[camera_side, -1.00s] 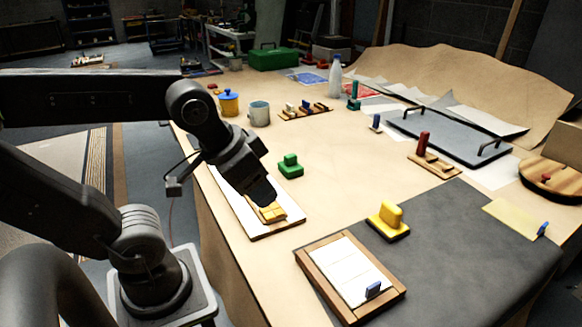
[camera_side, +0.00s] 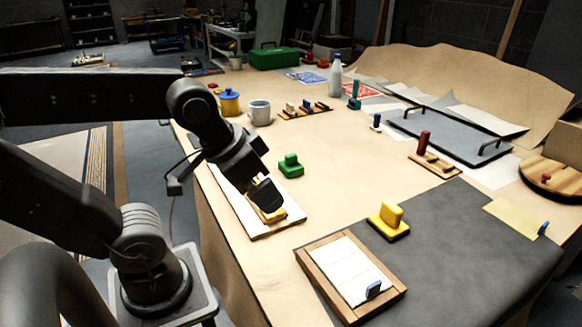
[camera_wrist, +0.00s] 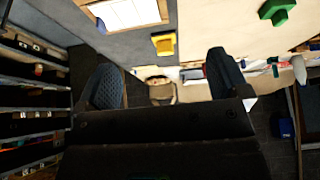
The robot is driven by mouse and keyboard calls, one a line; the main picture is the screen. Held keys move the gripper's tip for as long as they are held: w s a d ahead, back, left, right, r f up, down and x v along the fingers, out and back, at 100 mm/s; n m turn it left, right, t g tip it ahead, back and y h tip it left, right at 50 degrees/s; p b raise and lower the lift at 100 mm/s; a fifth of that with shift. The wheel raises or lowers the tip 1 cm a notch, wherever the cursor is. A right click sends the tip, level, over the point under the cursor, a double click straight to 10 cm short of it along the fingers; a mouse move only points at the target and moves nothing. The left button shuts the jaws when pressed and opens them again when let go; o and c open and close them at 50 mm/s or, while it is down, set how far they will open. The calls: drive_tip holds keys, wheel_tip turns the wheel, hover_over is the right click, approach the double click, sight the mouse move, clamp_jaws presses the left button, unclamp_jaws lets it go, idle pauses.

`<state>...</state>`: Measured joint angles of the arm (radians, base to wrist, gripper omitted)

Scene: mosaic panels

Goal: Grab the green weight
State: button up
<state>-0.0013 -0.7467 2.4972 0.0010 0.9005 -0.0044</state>
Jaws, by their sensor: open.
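The green weight (camera_side: 290,166) stands upright on the bare tan tabletop in the side view, a block with a raised grip. It also shows at the top right of the wrist view (camera_wrist: 277,11). My gripper (camera_side: 266,198) is to the left of and nearer the camera than the green weight, above the white panel (camera_side: 232,203). In the wrist view my gripper's two fingers (camera_wrist: 165,82) are spread wide with nothing held between them. In the side view one dark finger partly hides a yellow piece on the panel.
A yellow weight (camera_side: 389,220) stands on the grey mat (camera_side: 470,250), beside a wood-framed white tray (camera_side: 322,242) with a small blue piece. A mug (camera_side: 260,113), a yellow jar (camera_side: 229,103) and a bottle (camera_side: 335,78) stand farther back. Tabletop around the green weight is clear.

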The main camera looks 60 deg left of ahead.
drive_tip(key=w+a+r+n+g+y, duration=0.1)
drive_tip(key=w+a+r+n, duration=0.1)
drive_tip(key=w+a+n, duration=0.45)
drive_tip(key=n+g+y, duration=0.2)
drive_tip(key=n+g, duration=0.3)
drive_tip(key=n, duration=0.7)
hover_over(290, 163)
drive_tip(key=d, duration=0.3)
wheel_tip(290, 163, down, 10)
drive_tip(key=shift+m, duration=0.25)
drive_tip(key=x, duration=0.8)
drive_tip(key=shift+w+a+f, duration=0.3)
drive_tip(key=shift+w+a, duration=0.05)
drive_tip(key=shift+a, duration=0.05)
drive_tip(key=shift+w+a+x, duration=0.1)
drive_tip(key=shift+w+x, duration=0.05)
drive_tip(key=shift+x, duration=0.7)
drive_tip(key=shift+w+a+x, duration=0.1)
drive_tip(key=shift+x, duration=0.8)
drive_tip(key=shift+w+a+x, duration=0.1)
drive_tip(key=shift+w+x, duration=0.05)
drive_tip(key=shift+x, duration=0.7)
drive_tip(key=shift+c, duration=0.3)
